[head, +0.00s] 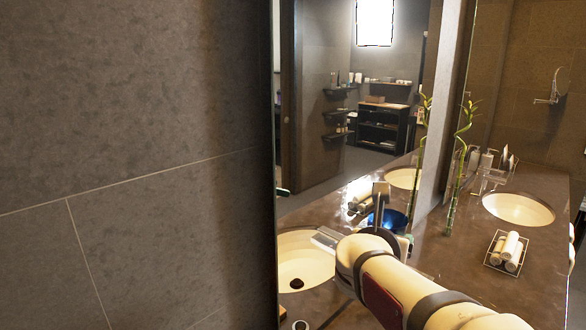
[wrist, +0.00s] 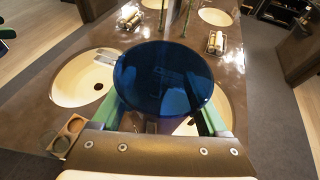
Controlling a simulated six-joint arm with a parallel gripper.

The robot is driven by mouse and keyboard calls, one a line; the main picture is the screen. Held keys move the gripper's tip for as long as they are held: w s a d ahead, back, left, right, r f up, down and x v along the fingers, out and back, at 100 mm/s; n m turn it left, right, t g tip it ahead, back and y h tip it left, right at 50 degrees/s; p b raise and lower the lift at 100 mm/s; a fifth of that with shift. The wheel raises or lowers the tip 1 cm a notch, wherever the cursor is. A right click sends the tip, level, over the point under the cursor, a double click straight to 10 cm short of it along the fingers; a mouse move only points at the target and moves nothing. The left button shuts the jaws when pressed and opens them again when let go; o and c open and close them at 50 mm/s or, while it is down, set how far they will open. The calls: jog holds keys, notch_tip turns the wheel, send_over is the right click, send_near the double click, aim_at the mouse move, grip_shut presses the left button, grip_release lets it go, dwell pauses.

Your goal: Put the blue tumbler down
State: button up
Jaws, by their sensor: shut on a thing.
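The blue tumbler (wrist: 165,78) fills the middle of the wrist view, with its wide round face toward the camera. My gripper (wrist: 160,114) is shut on it, with one green finger at each side. In the head view the blue tumbler (head: 392,219) is partly hidden by my gripper (head: 382,212) and arm. It is over the dark vanity counter (head: 445,258). I cannot tell whether its base touches the counter, as the base is hidden.
A pale sink (head: 518,208) and a wire rack of rolled towels (head: 507,250) are on the right. Another basin (head: 303,262) shows left of my arm. Bamboo stalks (head: 459,160) stand by the mirror.

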jog(key=s+a+r+n+y, duration=0.1)
jog(key=s+a+n+y, duration=0.1)
jog(key=s+a, duration=0.6)
jog(key=s+a+f+m+h, duration=0.1)
jog(key=s+f+m, duration=0.1)
jog(key=f, duration=1)
jog(key=s+a+f+m+g+h, duration=0.1)
jog(key=s+f+h, duration=0.1)
jog(key=f, duration=1.1)
jog(key=s+a+f+m+g+h, duration=0.1)
jog(key=s+a+f+m+h, duration=0.1)
jog(key=f, duration=1.1)
jog(key=shift+s+m, duration=0.3)
jog(key=shift+s, duration=0.05)
